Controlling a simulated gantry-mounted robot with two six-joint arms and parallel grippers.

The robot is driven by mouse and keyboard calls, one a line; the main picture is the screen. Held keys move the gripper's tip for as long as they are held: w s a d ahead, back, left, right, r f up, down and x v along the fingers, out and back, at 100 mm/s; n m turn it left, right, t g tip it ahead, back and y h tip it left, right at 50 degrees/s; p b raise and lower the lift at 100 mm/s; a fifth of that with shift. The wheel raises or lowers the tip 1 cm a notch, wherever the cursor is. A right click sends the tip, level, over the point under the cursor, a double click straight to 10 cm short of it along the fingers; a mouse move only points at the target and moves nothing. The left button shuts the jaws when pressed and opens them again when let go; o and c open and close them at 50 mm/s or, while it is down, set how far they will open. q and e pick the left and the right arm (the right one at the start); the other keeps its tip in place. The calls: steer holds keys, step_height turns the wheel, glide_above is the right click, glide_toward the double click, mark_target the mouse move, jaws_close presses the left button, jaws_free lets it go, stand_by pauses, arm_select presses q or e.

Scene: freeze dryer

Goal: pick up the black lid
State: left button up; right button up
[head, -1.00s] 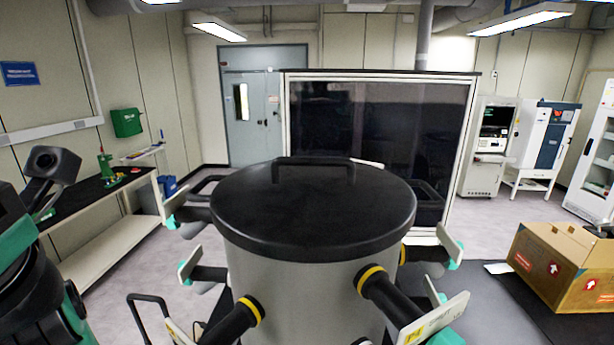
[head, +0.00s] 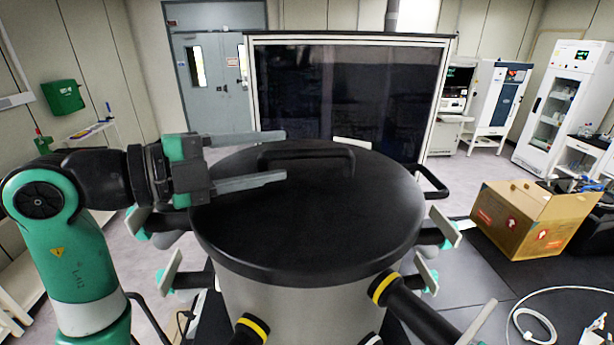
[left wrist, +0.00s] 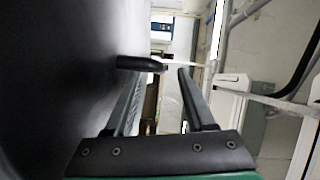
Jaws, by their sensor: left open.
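The round black lid (head: 300,225) sits flat on top of a grey cylinder (head: 300,298) in the middle of the head view. Its raised black handle (head: 318,153) stands near the lid's far side. My left gripper (head: 285,155) reaches in from the left over the lid, open. Its two fingers appear on either side of the handle's left end in the head view. In the left wrist view the handle (left wrist: 138,63) shows near the fingertips, with the dark lid surface (left wrist: 60,70) at the left. I cannot tell whether the fingers touch the handle. My right gripper is not in view.
Several black ports with pale levers stick out around the cylinder. A dark glass-fronted cabinet (head: 350,105) stands behind it. A cardboard box (head: 530,220) is at the right, near a white hose (head: 535,325). A green wall box (head: 63,97) hangs at the left.

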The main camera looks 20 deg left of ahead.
mark_target(296, 153)
arm_select(q)
steer(key=shift+w+d, duration=0.2)
steer(key=shift+w, duration=0.2)
steer(key=shift+w+d, duration=0.15)
steer(key=shift+d, duration=0.1)
steer(key=p+x, duration=0.2)
steer(key=x, duration=0.2)
steer(key=shift+d, duration=0.2)
steer(key=shift+w+d+f, duration=0.15)
jaws_close()
stand_by(0.5)
steer(key=shift+r, duration=0.2)
